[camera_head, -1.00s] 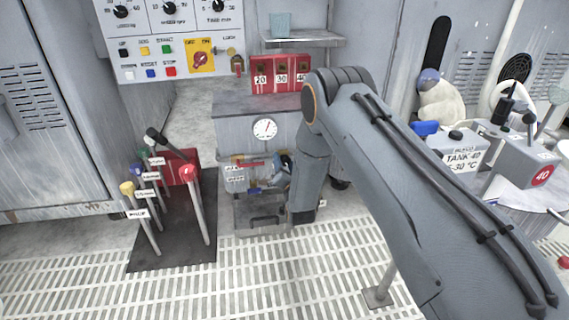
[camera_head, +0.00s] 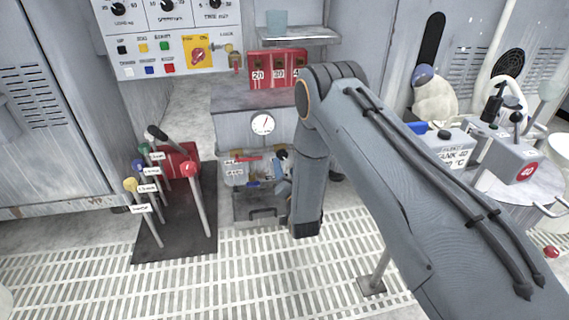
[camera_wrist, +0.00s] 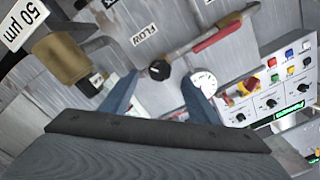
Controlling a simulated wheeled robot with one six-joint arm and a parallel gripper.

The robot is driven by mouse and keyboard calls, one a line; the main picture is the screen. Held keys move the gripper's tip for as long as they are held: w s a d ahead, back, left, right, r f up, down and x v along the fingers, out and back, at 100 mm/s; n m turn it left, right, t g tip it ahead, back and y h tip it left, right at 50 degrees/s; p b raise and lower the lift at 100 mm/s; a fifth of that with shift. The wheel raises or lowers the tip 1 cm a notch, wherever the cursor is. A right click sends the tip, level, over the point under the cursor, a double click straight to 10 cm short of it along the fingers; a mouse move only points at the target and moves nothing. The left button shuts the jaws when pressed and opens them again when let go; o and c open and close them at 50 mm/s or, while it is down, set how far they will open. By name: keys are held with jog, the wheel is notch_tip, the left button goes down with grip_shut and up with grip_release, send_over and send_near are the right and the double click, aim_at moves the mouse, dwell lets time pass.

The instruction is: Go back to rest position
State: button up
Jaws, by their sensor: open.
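My gripper (camera_wrist: 158,80) shows in the wrist view with its two blue-grey fingers apart and nothing between them. Beyond the fingers are a black knob (camera_wrist: 159,70), a FLOW label (camera_wrist: 145,35) and a white dial gauge (camera_wrist: 203,82). In the head view my arm reaches in from the lower right and bends down in front of the grey cabinet (camera_head: 225,135). The gripper is not clearly seen there, as the arm covers that area.
A panel of knobs and buttons (camera_head: 150,45) is at the upper left. Coloured levers (camera_head: 200,205) stand on a black base at left. Red numbered blocks (camera_head: 277,68) sit on the cabinet. The grated floor (camera_head: 260,290) is open in front.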

dwell(0.4)
jog(key=a+r+n+g, duration=0.2)
jog(key=a+r+g, duration=0.25)
jog(key=r, duration=0.45)
jog(key=s+a+r+n+g, duration=0.3)
jog(key=s+r+g, duration=0.1)
jog(key=s+r, duration=0.6)
jog(key=s+d+r+n+g+h+p, duration=0.1)
jog(key=s+d+r+n+g, duration=0.2)
jog(key=s, duration=1)
jog(key=s+d+r+n+g+h+p, duration=0.1)
jog(key=s+d+r+g, duration=0.3)
jog(key=s, duration=0.9)
jog(key=s+d+r+n+g+h+p, duration=0.15)
jog(key=s+d+r, duration=0.35)
jog(key=s, duration=0.9)
jog(key=d+r+m+p, duration=0.2)
jog(key=d+r+p, duration=0.8)
jog(key=p, duration=0.8)
jog(key=d+r+m+h+p, duration=0.1)
jog(key=d+r+m+p, duration=0.2)
jog(key=d+r+p, duration=0.7)
notch_tip(320, 180, up, 8)
jog(key=p, duration=0.8)
jog(key=shift+w+d+f+m, duration=0.2)
jog(key=shift+d+f+m, duration=0.05)
jog(key=shift+d+m, duration=0.1)
